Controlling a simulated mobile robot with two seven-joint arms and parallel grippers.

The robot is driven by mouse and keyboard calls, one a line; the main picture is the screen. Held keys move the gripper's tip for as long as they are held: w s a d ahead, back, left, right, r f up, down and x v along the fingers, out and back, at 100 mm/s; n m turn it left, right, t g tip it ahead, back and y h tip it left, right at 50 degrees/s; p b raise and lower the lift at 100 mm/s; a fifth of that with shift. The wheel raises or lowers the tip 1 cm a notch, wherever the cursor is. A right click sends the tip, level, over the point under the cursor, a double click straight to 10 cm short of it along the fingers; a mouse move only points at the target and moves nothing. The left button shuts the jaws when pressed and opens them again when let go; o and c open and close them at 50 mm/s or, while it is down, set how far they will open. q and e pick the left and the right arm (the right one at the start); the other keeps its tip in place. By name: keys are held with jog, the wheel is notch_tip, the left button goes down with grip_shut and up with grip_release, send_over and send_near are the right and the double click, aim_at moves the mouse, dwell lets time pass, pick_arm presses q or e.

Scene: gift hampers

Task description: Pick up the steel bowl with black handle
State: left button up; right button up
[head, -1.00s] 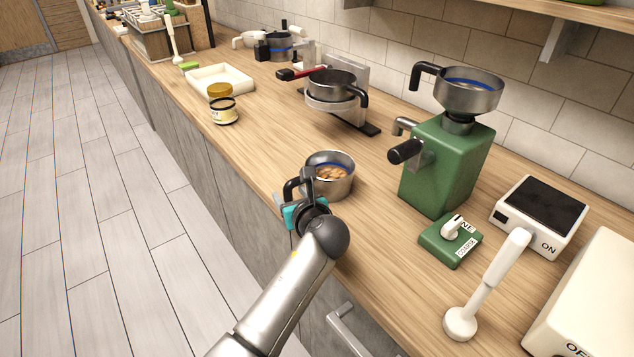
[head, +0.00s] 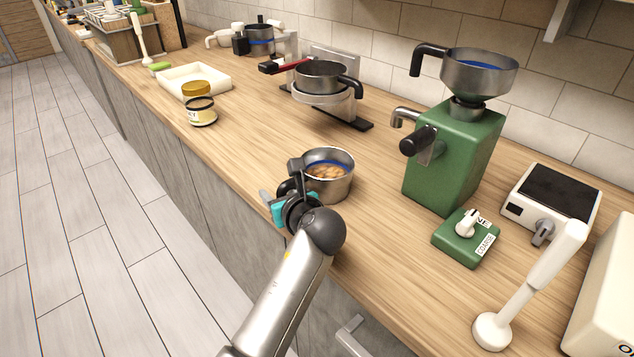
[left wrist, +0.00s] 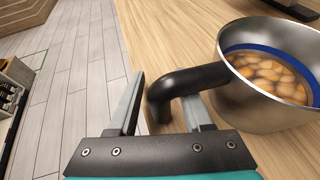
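The steel bowl with black handle (head: 334,188) stands upright on the wooden counter. It has a blue band inside and holds brown nut-like pieces. It also shows at the right of the left wrist view (left wrist: 262,105), its black handle (left wrist: 187,82) pointing toward my gripper. My left gripper (head: 283,184) is at the handle, on the bowl's left side. In the left wrist view its fingers (left wrist: 162,104) are apart, with the handle's downturned end between them and a gap at the left finger. My right gripper is not in view.
A green grinder (head: 450,165) with a steel hopper (head: 480,78) stands right of the bowl. Behind are a pan on a stand (head: 322,78), a labelled jar (head: 201,112) and a white tray (head: 194,80). A white hand blender (head: 530,285) stands at right. Counter left of the bowl is clear.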

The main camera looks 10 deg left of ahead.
pick_arm(q)
grip_shut()
dwell(1.1)
